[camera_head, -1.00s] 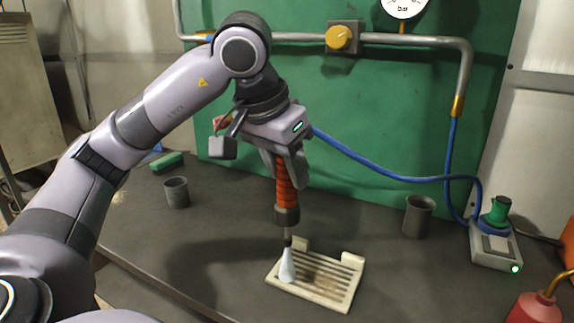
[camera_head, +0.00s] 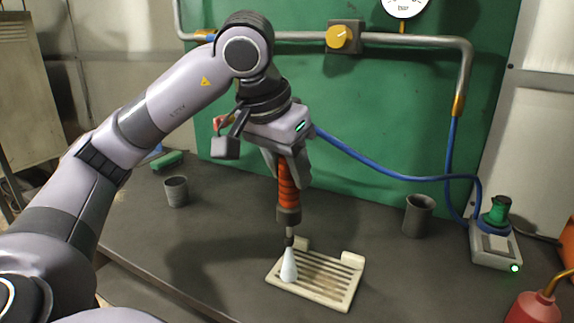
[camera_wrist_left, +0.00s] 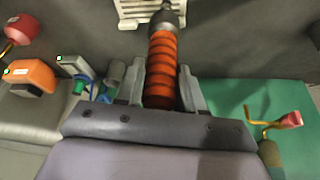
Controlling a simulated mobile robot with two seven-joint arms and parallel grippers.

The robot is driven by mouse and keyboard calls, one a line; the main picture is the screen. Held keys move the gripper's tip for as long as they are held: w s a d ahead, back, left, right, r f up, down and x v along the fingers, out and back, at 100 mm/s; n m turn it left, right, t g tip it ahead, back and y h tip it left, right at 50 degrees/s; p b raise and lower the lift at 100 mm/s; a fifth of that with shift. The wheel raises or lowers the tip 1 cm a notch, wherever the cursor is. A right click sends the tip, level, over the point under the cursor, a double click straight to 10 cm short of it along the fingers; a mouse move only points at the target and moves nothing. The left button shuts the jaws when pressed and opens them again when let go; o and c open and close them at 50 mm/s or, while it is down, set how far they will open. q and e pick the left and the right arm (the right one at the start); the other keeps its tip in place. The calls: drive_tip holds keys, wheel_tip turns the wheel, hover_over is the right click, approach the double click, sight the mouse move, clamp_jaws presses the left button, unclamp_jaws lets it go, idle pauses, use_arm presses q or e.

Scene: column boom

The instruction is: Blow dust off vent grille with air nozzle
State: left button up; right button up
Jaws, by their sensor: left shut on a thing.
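My left gripper (camera_head: 286,170) is shut on the orange ribbed handle of the air nozzle (camera_head: 288,190), which points down. A pale cone, which looks like an air jet, spreads from its tip onto the left part of the vent grille (camera_head: 340,297). The cream slatted grille lies on the dark bench, with faint brownish dust among its slats. In the left wrist view the fingers (camera_wrist_left: 161,88) sit on both sides of the handle (camera_wrist_left: 162,65), and part of the grille (camera_wrist_left: 138,8) shows at the top. My right gripper is not in view.
A blue hose (camera_head: 385,170) runs in front of the green panel (camera_head: 370,100) to a small unit (camera_head: 496,248) at right. Grey cups (camera_head: 418,215) and (camera_head: 176,191) stand on the bench. A red bottle (camera_head: 530,308) is at front right. Bench around the grille is clear.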

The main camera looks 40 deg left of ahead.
use_arm(q)
drive_tip(key=shift+w+d+p, duration=0.2)
drive_tip(key=shift+d, duration=0.45)
drive_tip(key=shift+w+d+p, duration=0.2)
drive_tip(key=shift+w+d, duration=0.05)
drive_tip(key=shift+d, duration=0.45)
drive_tip(key=shift+w+d+p, duration=0.2)
drive_tip(key=shift+d, duration=0.45)
drive_tip(key=d, duration=0.2)
drive_tip(key=w+d+p, duration=0.1)
drive_tip(key=d, duration=0.1)
drive_tip(key=shift+w+d, duration=0.15)
drive_tip(key=shift+w, duration=0.05)
idle(0.3)
idle(0.9)
drive_tip(key=shift+w+a, duration=0.3)
drive_tip(key=shift+w, duration=0.6)
drive_tip(key=shift+w+a, duration=0.3)
drive_tip(key=shift+w, duration=0.6)
drive_tip(key=shift+s+a, duration=0.25)
drive_tip(key=shift+a, duration=0.45)
drive_tip(key=shift+s+a, duration=0.2)
drive_tip(key=shift+a, duration=0.55)
drive_tip(key=shift+s+a, duration=0.25)
drive_tip(key=shift+a, duration=0.45)
